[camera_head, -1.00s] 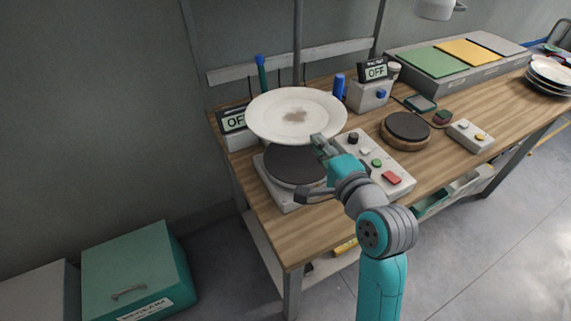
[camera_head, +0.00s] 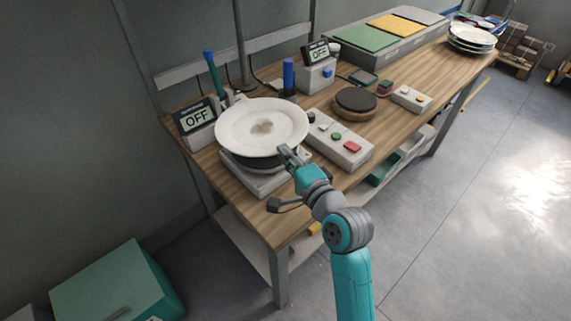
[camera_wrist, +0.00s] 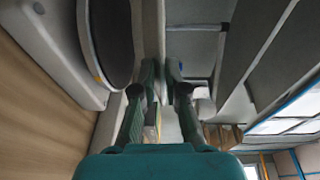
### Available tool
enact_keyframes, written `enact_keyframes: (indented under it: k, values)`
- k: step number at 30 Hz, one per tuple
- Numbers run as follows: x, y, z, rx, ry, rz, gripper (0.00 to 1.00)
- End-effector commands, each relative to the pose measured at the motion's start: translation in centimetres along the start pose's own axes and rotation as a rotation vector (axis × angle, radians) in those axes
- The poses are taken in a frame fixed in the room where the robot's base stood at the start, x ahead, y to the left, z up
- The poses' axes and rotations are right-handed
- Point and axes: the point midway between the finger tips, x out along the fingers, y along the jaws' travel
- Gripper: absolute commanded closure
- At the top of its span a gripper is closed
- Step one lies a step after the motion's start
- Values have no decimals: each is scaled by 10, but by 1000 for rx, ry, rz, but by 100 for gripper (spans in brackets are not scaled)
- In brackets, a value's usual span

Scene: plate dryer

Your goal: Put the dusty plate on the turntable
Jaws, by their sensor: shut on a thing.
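The dusty plate (camera_head: 240,122) is white with a grey-brown smudge at its middle. My gripper (camera_head: 289,154) is shut on its near right rim. The plate is roughly level, directly over the turntable (camera_head: 262,181), a pale square base with a dark round disc. The plate hides most of the disc; only its near dark edge shows. In the wrist view the plate is seen edge-on as a pale strip (camera_wrist: 150,35) between the fingers, alongside the dark disc (camera_wrist: 108,40). A narrow gap seems to part them; contact is unclear.
A button box (camera_head: 340,140) stands just right of the turntable. An OFF display (camera_head: 196,120) and bottles stand behind and left. A round dark pad (camera_head: 355,101) and a plate stack (camera_head: 472,39) are farther right. The teal box (camera_head: 120,285) is on the floor.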

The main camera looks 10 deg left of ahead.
Motion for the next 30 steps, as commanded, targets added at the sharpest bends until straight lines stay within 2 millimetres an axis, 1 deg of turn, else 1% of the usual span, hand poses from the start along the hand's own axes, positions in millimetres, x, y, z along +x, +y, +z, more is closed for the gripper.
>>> enact_keyframes:
  k: [2, 6, 9, 15, 16, 17, 18, 19, 27, 30]
  values:
    - [0, 5, 0, 2, 0, -3, 100]
    - [1, 23, 0, 2, 1, -1, 100]
    - [2, 32, 0, 1, 1, -3, 100]
    - [2, 33, 0, 0, 1, -4, 100]
    - [2, 36, 0, 1, 0, 0, 84]
    - [2, 36, 0, 1, 0, 0, 76]
    - [2, 36, 0, 1, 0, 0, 66]
    - [2, 35, 0, 1, 0, 0, 63]
    - [1, 35, 0, 1, 0, 0, 63]
    - [-3, 36, 0, 1, 1, 1, 63]
